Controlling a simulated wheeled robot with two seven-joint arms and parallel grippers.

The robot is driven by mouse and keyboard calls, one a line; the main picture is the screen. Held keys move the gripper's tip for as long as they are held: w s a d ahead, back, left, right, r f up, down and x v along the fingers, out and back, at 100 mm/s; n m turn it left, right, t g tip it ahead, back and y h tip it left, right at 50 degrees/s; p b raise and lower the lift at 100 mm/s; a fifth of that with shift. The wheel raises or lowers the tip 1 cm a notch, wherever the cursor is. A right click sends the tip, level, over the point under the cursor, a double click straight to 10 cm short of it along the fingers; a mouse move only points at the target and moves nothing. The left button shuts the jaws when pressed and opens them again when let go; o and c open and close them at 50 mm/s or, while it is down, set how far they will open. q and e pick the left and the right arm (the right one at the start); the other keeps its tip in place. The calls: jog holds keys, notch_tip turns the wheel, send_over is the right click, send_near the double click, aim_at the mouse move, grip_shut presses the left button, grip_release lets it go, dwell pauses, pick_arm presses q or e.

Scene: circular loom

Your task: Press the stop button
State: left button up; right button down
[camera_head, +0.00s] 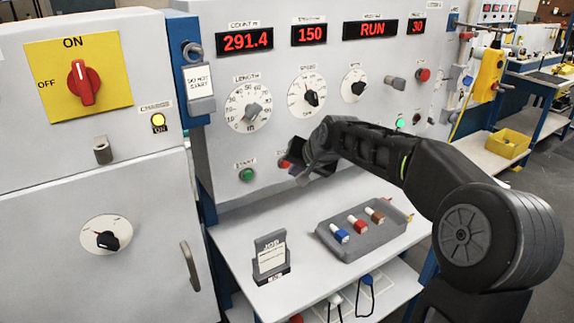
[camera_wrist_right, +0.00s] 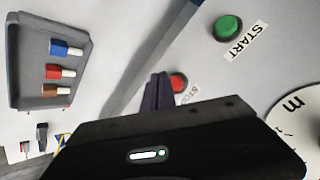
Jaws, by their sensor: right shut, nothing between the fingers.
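The stop button (camera_head: 285,163) is a small red button low on the grey control panel, right of the green start button (camera_head: 247,174). In the right wrist view the red stop button (camera_wrist_right: 179,82) shows beside my fingertips, with its label partly covered by my gripper. My right gripper (camera_head: 299,172) is shut and empty, close to the stop button; it also shows in the right wrist view (camera_wrist_right: 158,88). I cannot tell whether the fingertips touch the button. The green start button (camera_wrist_right: 228,27) is clear of the gripper. My left gripper is not in view.
Red displays read 291.4, 150, RUN and 30; the RUN display (camera_head: 370,29) is lit. Dials sit above the buttons. A grey tray (camera_head: 331,242) with coloured pieces and a job card holder (camera_head: 270,258) stand on the shelf below. A yellow switch plate (camera_head: 105,85) is at left.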

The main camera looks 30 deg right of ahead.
jog(key=shift+w, duration=0.4)
jog(key=shift+w+p, duration=0.3)
jog(key=shift+w, duration=0.2)
dwell(0.8)
jog(key=shift+s, duration=0.1)
jog(key=shift+s+b, duration=0.55)
jog(key=shift+s, duration=0.25)
jog(key=s+b, duration=0.2)
jog(key=s, duration=0.3)
jog(key=shift+b, duration=0.4)
